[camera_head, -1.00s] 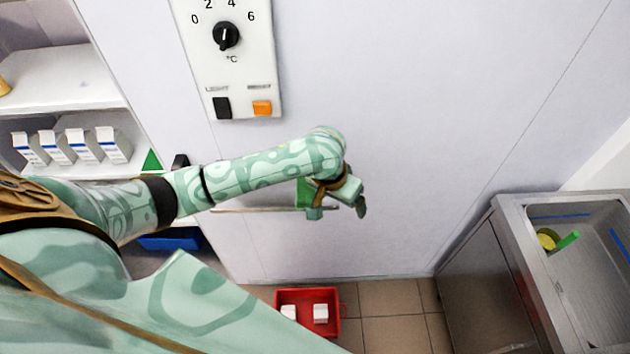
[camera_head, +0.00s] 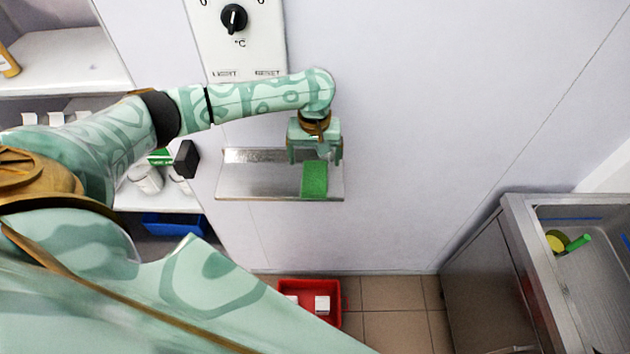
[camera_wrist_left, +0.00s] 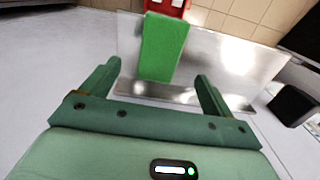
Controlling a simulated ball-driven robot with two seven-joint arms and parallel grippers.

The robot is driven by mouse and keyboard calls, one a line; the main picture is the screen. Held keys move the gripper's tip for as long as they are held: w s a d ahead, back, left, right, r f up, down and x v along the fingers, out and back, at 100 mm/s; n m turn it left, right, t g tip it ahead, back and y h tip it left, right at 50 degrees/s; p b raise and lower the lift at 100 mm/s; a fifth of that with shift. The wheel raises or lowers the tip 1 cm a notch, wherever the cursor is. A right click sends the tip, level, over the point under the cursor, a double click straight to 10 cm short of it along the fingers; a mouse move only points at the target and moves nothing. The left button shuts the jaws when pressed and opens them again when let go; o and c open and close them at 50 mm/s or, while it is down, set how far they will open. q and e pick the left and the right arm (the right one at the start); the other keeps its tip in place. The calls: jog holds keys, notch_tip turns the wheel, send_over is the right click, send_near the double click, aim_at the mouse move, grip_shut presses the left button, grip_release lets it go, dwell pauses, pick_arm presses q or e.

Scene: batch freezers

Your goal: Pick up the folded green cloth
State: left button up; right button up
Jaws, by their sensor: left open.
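The folded green cloth (camera_head: 314,180) lies on a small metal wall shelf (camera_head: 250,182), near the shelf's right end and reaching its front edge. My left gripper (camera_head: 315,158) is just above and behind the cloth, pointing down at the shelf. In the left wrist view the cloth (camera_wrist_left: 162,47) shows ahead between the two open fingers (camera_wrist_left: 155,80), which are apart from it and empty. The shelf's bare metal (camera_wrist_left: 215,65) shows around the cloth. My right gripper is in neither view.
A control panel with a black knob (camera_head: 234,18) is on the wall above my arm. A red crate (camera_head: 337,305) with white boxes stands on the floor. A steel sink (camera_head: 520,235) is at the right. A shelf unit with a blue bin (camera_head: 172,225) is at the left.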

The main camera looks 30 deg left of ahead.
aim_at(314, 177)
pick_arm(q)
jog(key=f, duration=0.3)
jog(key=f+b, duration=0.1)
jog(key=f, duration=0.3)
jog(key=shift+s+d+b, duration=0.1)
jog(key=shift+s+b, duration=0.1)
jog(key=shift+b, duration=0.1)
jog(key=shift+r, duration=0.1)
jog(key=c, duration=1.2)
jog(key=shift+o, duration=0.2)
